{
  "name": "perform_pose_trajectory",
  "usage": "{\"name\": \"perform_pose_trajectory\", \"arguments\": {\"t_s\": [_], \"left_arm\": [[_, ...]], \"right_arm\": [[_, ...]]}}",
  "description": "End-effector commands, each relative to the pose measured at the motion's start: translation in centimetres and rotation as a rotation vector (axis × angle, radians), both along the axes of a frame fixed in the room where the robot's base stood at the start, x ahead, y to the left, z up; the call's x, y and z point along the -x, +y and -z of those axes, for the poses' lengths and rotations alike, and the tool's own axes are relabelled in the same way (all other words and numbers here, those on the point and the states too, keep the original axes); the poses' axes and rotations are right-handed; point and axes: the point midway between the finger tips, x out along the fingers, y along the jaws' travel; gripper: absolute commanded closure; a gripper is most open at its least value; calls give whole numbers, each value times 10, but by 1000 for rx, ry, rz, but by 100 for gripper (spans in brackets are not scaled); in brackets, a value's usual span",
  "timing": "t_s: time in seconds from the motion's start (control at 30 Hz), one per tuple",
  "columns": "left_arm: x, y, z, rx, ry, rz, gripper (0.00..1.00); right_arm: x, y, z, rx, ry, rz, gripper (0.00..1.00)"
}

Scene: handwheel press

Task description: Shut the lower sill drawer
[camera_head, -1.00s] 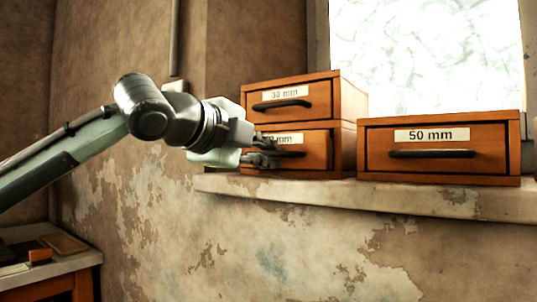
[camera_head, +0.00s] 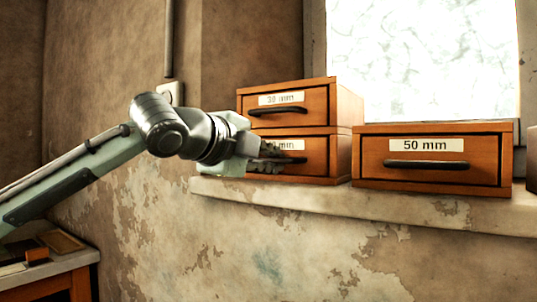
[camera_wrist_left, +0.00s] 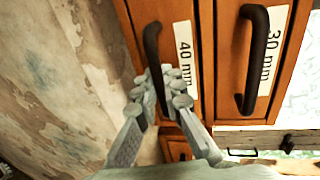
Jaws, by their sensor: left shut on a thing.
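The lower sill drawer (camera_head: 316,155) is the bottom one of a stacked pair of orange-brown wooden drawer boxes on the sill. Its white label, partly covered in the head view, reads 40 mm in the left wrist view (camera_wrist_left: 184,52). Its front looks about flush with its box, though my gripper hides part of it. My left gripper (camera_head: 270,160) is at its dark bar handle (camera_head: 294,160). In the left wrist view the segmented fingers (camera_wrist_left: 163,92) are shut on one end of this handle (camera_wrist_left: 151,45). My right gripper is not in view.
The 30 mm drawer (camera_head: 317,103) sits directly above, with its handle close to my fingers. The 50 mm drawer box (camera_head: 480,160) stands to the right on the stone sill (camera_head: 420,213). A low table (camera_head: 62,262) is at the lower left.

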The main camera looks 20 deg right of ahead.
Motion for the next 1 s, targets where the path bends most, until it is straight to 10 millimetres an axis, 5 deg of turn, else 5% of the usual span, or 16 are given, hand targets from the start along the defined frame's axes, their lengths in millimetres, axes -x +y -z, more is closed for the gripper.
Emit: {"name": "perform_pose_trajectory", "arguments": {"t_s": [0.17, 0.2, 0.27, 0.63, 1.0], "left_arm": [[-2, 0, -3, 5, -5, -3, 100], [-2, 0, -3, 5, -5, -3, 89], [-2, 0, -3, 5, -5, -4, 82], [1, 3, -2, 3, -4, -1, 82], [41, 56, -17, 4, -6, -4, 82]], "right_arm": [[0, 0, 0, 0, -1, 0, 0], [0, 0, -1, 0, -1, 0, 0], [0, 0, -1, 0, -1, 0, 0], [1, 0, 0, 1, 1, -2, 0], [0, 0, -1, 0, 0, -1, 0]]}}
